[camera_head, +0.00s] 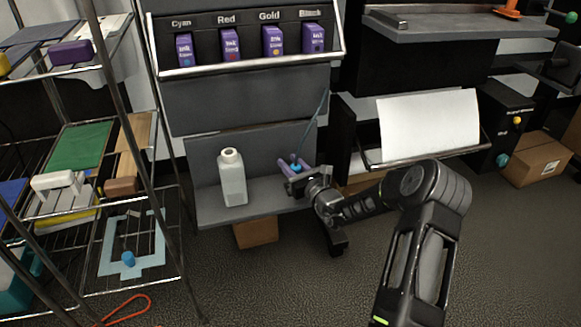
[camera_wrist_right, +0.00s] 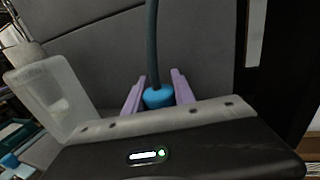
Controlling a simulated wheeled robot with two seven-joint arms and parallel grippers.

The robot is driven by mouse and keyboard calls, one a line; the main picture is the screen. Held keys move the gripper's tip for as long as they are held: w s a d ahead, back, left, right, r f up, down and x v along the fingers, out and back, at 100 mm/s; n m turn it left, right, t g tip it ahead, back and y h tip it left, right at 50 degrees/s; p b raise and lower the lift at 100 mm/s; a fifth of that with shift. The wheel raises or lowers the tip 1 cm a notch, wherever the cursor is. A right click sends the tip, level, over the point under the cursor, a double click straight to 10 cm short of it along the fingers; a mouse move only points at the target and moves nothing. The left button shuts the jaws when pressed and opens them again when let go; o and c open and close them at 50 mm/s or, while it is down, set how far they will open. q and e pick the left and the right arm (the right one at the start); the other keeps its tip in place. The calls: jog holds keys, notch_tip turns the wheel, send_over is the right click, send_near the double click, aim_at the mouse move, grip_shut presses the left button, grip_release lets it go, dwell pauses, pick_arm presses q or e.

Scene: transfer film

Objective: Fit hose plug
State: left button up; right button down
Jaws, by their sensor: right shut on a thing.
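My right gripper (camera_head: 291,167) reaches to the grey shelf of the machine, right of the white bottle. Its lilac fingers are shut on the blue hose plug (camera_head: 295,161). In the right wrist view the blue plug (camera_wrist_right: 158,96) sits between the two lilac fingertips (camera_wrist_right: 157,94), with the dark hose (camera_wrist_right: 151,40) rising from it. The hose also shows in the head view (camera_head: 318,116), slanting up to the right. The white bottle (camera_head: 232,178) stands upright and apart from the gripper; it is at the left in the wrist view (camera_wrist_right: 52,95). My left gripper is not in view.
Purple cartridges (camera_head: 272,41) sit in a labelled rack above. The grey shelf (camera_head: 252,199) is bare around the bottle. A wire rack (camera_head: 137,287) with trays and boxes stands at the left. A white sheet (camera_head: 429,122) hangs at the right, near a cardboard box (camera_head: 536,158).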

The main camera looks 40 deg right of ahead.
pick_arm(q)
notch_tip(320, 180, up, 6)
jog(key=s+p, duration=0.1)
jog(key=p, duration=0.4)
pick_arm(e)
notch_tip(320, 180, up, 16)
pick_arm(q)
jog(key=shift+a+r, duration=0.1)
jog(key=shift+r, duration=0.05)
